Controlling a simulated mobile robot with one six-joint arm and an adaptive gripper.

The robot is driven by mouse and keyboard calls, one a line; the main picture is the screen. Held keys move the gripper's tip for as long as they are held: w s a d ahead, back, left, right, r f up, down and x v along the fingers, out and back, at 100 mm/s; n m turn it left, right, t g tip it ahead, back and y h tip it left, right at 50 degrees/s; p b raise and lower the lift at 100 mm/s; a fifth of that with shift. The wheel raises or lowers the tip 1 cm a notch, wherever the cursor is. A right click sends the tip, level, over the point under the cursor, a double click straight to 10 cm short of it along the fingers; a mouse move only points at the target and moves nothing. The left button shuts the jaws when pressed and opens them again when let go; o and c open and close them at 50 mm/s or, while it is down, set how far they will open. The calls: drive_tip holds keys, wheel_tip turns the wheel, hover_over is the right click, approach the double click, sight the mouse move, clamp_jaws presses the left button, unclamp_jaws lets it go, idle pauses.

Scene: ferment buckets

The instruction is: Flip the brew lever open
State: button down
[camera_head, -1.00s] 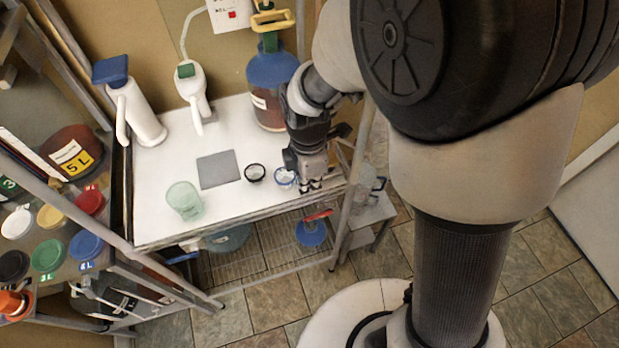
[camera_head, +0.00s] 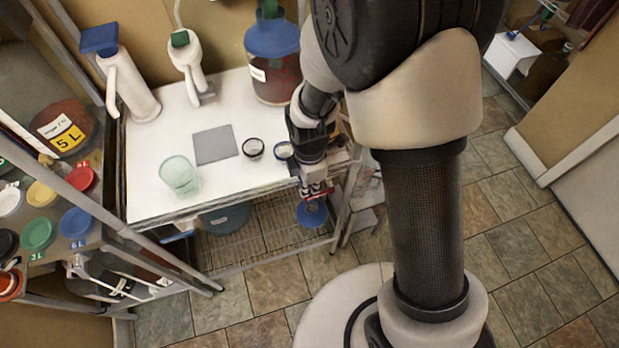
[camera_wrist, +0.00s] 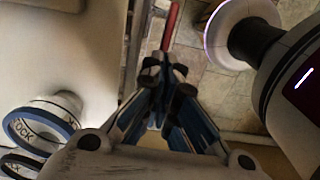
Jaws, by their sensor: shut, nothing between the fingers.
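A thin red bar, which looks like the lever, (camera_head: 320,194) shows just below the table's front right edge, above a round blue lid (camera_head: 312,213) on the lower level. In the wrist view the red bar (camera_wrist: 172,24) runs upward just beyond my fingertips. My gripper (camera_head: 309,190) points down past the front edge of the white table, right at the bar. Its fingertips (camera_wrist: 165,68) are together and empty. I cannot tell whether they touch the bar. The bar's near end and its mount are hidden by my gripper.
A green glass (camera_head: 179,175), a grey pad (camera_head: 214,145) and a blue-topped jug (camera_head: 273,65) stand there too. A wire shelf (camera_head: 238,235) lies below.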

drive_tip(key=shift+f, duration=0.8)
drive_tip(key=shift+s+a+f+b, duration=0.1)
drive_tip(key=shift+a+f+b, duration=0.15)
drive_tip(key=shift+f, duration=0.2)
drive_tip(key=shift+a+f+b, duration=0.15)
drive_tip(key=shift+f+b, duration=0.2)
drive_tip(key=shift+f, duration=0.1)
drive_tip(key=shift+r, duration=0.25)
drive_tip(key=shift+r+p, duration=0.7)
drive_tip(key=shift+p, duration=0.05)
